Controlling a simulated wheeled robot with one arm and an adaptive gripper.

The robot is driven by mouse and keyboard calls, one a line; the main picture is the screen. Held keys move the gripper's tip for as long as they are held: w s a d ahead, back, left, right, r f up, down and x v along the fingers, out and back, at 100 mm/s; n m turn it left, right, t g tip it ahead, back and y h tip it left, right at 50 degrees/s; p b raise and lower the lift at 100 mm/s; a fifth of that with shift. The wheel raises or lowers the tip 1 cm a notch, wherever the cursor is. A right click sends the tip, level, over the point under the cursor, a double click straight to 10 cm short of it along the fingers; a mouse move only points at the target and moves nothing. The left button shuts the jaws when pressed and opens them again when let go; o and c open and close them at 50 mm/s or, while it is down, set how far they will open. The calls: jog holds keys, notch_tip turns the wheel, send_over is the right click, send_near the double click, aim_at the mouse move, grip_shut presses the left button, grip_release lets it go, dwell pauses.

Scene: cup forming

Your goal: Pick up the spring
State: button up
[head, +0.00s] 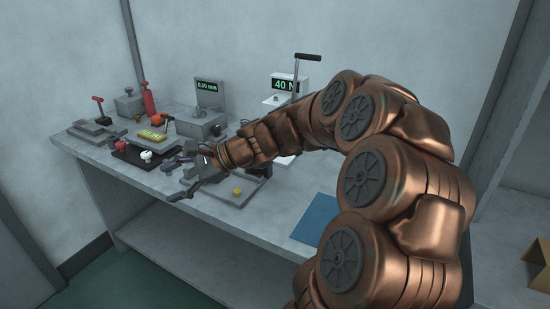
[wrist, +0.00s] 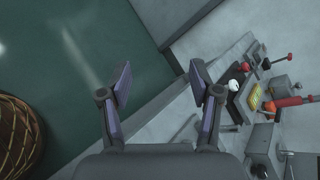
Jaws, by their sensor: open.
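I cannot make out a spring for certain in either view. My gripper (head: 178,180) is open and empty, held near the front edge of the workbench (head: 275,203), left of the middle. In the wrist view my gripper (wrist: 163,92) has its two fingers wide apart, with only the floor and the bench's edge seen beyond them. My arm hides part of the bench's right and back side in the head view.
A black plate (head: 135,158) with red and white knobs, a yellow block (head: 152,134), a red cylinder (head: 149,100) and gauges reading 0.00 mm (head: 207,86) and 40 N (head: 285,85) stand on the bench. A blue mat (head: 315,219) lies at the right. A woven basket (wrist: 14,135) stands on the floor.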

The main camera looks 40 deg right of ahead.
jog(key=w+d+f+m+t+h+b, duration=0.1)
jog(key=d+m+t, duration=0.1)
jog(key=d, duration=0.4)
jog(key=w+d+f+m+t+h+b, duration=0.1)
jog(key=w+d+m+t+b, duration=0.1)
jog(key=d, duration=0.4)
jog(key=w+d+f+m+t+h+b, duration=0.1)
jog(key=d+m+t, duration=0.1)
jog(key=d+m, duration=0.2)
jog(key=shift+w+d+f+m+b, duration=0.1)
jog(key=shift+d+f+m+b, duration=0.1)
jog(key=shift+d, duration=0.55)
jog(key=shift+w+d+f+m+b, duration=0.1)
jog(key=shift+d+f+b, duration=0.1)
jog(key=shift+d, duration=0.55)
jog(key=s+d+f+m+t+h+b, duration=0.1)
jog(key=d+m+h, duration=0.1)
jog(key=d, duration=0.4)
jog(key=s+d+f+m+t+h+b, duration=0.1)
jog(key=d+m+h, duration=0.1)
jog(key=d+m, duration=0.2)
jog(key=s+d+f+m+t+h+b, duration=0.1)
jog(key=s+d+f+m+h, duration=0.1)
jog(key=d, duration=0.8)
jog(key=shift+m+t+b, duration=0.3)
jog(key=shift+m+b, duration=0.1)
jog(key=shift+w+r+b, duration=0.2)
jog(key=shift+w+b, duration=0.6)
jog(key=shift+w, duration=2.95)
